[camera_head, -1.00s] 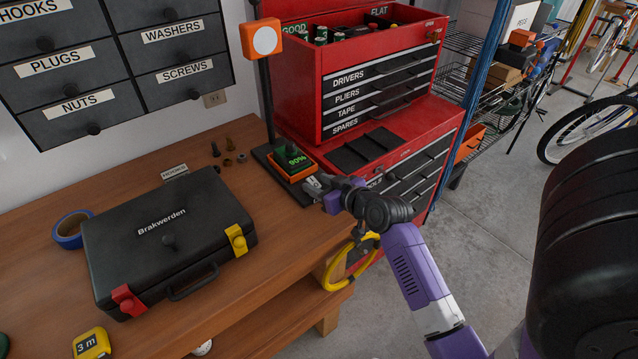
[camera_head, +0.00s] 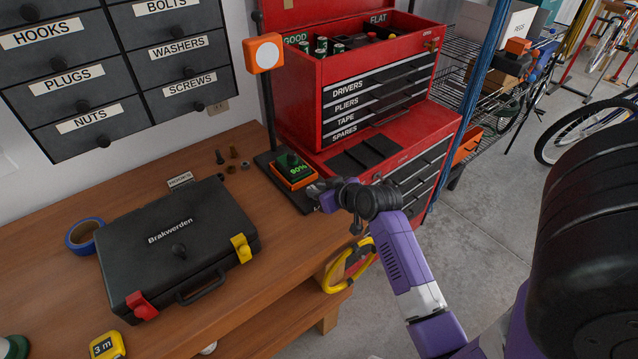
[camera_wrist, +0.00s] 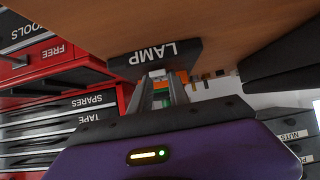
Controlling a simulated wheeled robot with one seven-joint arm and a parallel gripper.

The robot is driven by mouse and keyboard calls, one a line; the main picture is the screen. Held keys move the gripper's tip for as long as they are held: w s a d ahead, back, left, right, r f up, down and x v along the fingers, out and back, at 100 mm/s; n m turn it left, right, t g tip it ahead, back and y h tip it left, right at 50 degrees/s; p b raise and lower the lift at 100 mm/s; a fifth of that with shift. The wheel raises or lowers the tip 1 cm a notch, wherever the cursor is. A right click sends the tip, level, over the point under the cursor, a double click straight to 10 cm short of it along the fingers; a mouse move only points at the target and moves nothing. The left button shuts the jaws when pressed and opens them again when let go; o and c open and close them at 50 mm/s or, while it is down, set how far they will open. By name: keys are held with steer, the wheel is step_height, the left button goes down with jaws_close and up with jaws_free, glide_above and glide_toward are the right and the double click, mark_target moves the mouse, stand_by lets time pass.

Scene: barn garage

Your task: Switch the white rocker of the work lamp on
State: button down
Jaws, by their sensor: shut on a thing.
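The work lamp stands at the bench's right end, with an orange lamp head (camera_head: 263,53) on a black post and a dark base (camera_head: 266,158). An orange block with a green percent display (camera_head: 294,170) sits on that base. My gripper (camera_head: 314,188) is at the base's front right, beside the block. In the wrist view, the base's LAMP label (camera_wrist: 155,59) appears upside down just beyond my gripper (camera_wrist: 161,88). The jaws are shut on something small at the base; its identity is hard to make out. I cannot clearly see the white rocker or its position.
A black Brakwerden case (camera_head: 178,245) lies on the bench (camera_head: 262,220), left of the lamp. A red tool chest (camera_head: 335,110) stands close behind the lamp. Small hardware (camera_head: 231,160) lies left of the base.

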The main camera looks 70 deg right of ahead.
steer(key=shift+w+d+r+g, duration=0.1)
steer(key=shift+w+r+g, duration=0.1)
steer(key=shift+g, duration=0.1)
steer(key=shift+w+g+y, duration=0.1)
steer(key=shift+g+y, duration=0.6)
steer(key=shift+g, duration=0.1)
steer(key=c, duration=1.2)
jaws_free()
steer(key=shift+c, duration=0.2)
steer(key=b+v, duration=0.1)
steer(key=v, duration=0.6)
steer(key=shift+s+r, duration=0.25)
